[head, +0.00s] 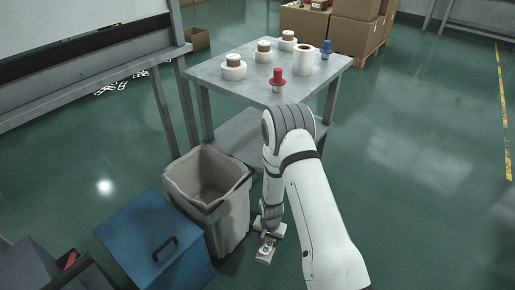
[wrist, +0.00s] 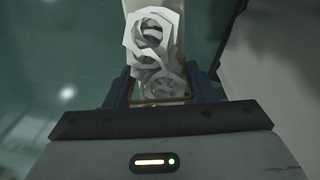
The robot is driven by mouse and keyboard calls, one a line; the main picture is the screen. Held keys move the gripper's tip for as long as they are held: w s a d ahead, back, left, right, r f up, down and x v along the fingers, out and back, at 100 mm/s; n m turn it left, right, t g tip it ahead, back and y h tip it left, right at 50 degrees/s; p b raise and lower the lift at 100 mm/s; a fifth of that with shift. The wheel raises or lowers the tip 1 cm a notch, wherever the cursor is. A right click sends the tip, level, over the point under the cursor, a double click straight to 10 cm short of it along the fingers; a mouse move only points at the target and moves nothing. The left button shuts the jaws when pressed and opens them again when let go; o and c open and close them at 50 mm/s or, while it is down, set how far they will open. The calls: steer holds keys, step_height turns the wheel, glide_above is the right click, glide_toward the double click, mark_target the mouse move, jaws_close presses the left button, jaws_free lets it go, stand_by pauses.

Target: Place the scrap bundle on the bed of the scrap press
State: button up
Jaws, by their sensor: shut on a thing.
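My gripper (head: 269,236) hangs low at the end of my arm, to the right of the grey bin in the head view. It is shut on the scrap bundle (head: 264,254), a small pale block held below the jaws and clear of other things. In the wrist view the scrap bundle (wrist: 152,35) shows curled grey-white strips in a pale casing, between the dark blue fingers of my gripper (wrist: 157,82). I cannot identify the scrap press or its bed for certain in either view.
A grey open bin (head: 208,196) stands left of my gripper, with a blue lidded box (head: 155,240) beside it. A metal table (head: 235,96) behind carries white rolls and red and blue pieces. Cartons (head: 355,35) stand behind. Green floor (head: 430,180) is clear at right.

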steer(key=w+d+r+n, duration=0.1)
steer(key=w+d+r, duration=0.15)
steer(key=r, duration=0.75)
steer(key=w+d+r+n, duration=0.15)
steer(key=d+r, duration=0.25)
steer(key=r, duration=0.6)
steer(key=w+d+r+n, duration=0.2)
steer(key=d+r, duration=0.2)
steer(key=r, duration=0.7)
steer(key=s+r+p, duration=0.3)
steer(key=r+p, duration=1.8)
steer(key=p, duration=1)
steer(key=shift+r, duration=0.15)
steer(key=shift+s, duration=0.1)
